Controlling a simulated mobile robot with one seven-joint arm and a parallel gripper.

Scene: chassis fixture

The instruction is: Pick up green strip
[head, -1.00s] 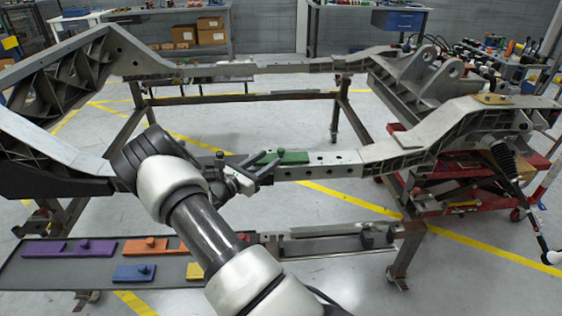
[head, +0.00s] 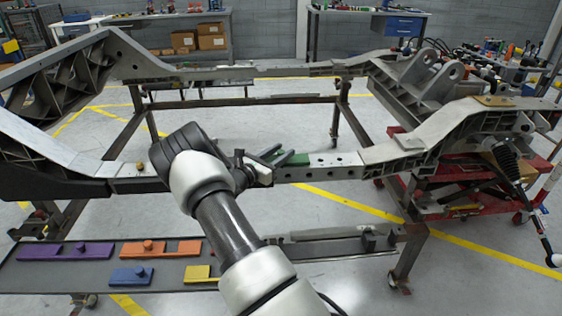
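The green strip (head: 293,160) lies on the near rail of the chassis (head: 330,168), partly hidden behind my gripper. My gripper (head: 284,155) is at the strip, with its two dark fingers spread apart over it. Whether the fingers touch the strip cannot be told from this view. The strip appears to rest on the rail.
A grey tray (head: 60,274) at lower left holds a purple strip (head: 50,251), an orange strip (head: 160,248), a blue strip (head: 132,275) and a yellow strip (head: 197,273). A small brass-coloured knob (head: 140,166) stands on the rail left of my arm.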

